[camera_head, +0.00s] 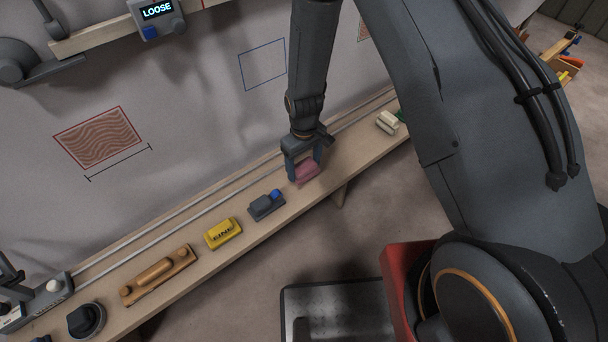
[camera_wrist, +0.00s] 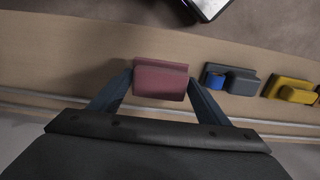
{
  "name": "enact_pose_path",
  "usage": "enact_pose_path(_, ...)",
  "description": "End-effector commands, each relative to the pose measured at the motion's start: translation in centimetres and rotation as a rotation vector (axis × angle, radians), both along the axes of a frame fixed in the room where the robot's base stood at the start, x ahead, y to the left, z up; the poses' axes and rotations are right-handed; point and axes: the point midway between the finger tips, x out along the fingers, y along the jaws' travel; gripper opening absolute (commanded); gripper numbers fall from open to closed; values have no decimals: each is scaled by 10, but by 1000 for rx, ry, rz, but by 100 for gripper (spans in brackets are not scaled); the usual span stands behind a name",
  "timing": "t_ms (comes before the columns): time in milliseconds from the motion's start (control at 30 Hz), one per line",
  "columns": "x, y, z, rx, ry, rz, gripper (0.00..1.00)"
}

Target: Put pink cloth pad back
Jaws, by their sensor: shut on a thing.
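The pink cloth pad (camera_head: 307,171) is a small dusky-pink block at the wooden shelf (camera_head: 180,262), to the right of a grey and blue tool. My gripper (camera_head: 304,165) reaches down from above and is shut on the pad. In the wrist view the pad (camera_wrist: 161,79) sits between the two blue-grey fingers of my gripper (camera_wrist: 160,88), with the shelf behind it. I cannot tell whether the pad touches the shelf.
Along the shelf stand the grey and blue tool (camera_head: 266,205), a yellow block (camera_head: 222,233), a wooden plane-like tool (camera_head: 158,275) and a dark round knob (camera_head: 86,320). A cream block (camera_head: 388,122) stands to the right. Two rails (camera_head: 190,222) run along the shelf's wall side.

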Motion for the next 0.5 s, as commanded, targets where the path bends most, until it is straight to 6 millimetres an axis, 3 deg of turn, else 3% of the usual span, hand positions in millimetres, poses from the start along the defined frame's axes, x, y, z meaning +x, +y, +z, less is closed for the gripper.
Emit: enact_pose_path(500, 0, 0, -49, 1, -1, -1, 50)
